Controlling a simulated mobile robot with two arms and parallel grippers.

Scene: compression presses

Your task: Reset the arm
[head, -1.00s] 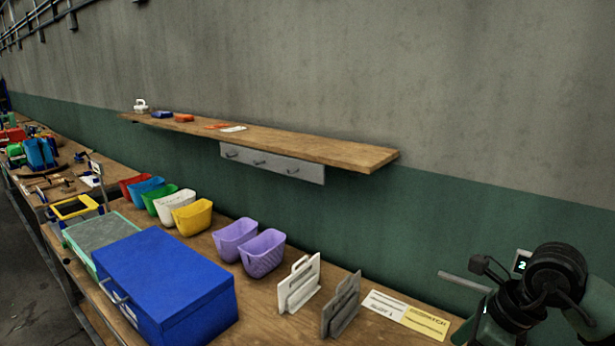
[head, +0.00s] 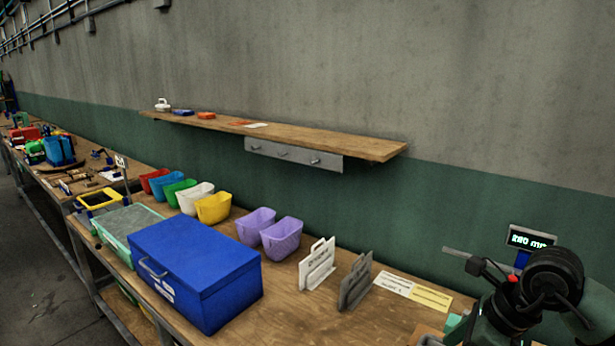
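A dark, rounded arm-like assembly (head: 553,285) fills the lower right corner of the head view. It looks like part of my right arm, and no gripper fingers can be made out on it. Behind and beside it is equipment with a small lit display (head: 531,239), a grey rod (head: 468,257) and a small red part; the dark assembly covers much of this. My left arm and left gripper are not in view.
A wooden bench (head: 290,312) runs along the wall with a blue box (head: 195,272), a green case (head: 128,227), coloured bins (head: 212,208), purple baskets (head: 281,238), upright holders (head: 317,264) and paper cards (head: 413,290). A wooden shelf (head: 330,143) hangs above. Floor (head: 45,275) shows at left.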

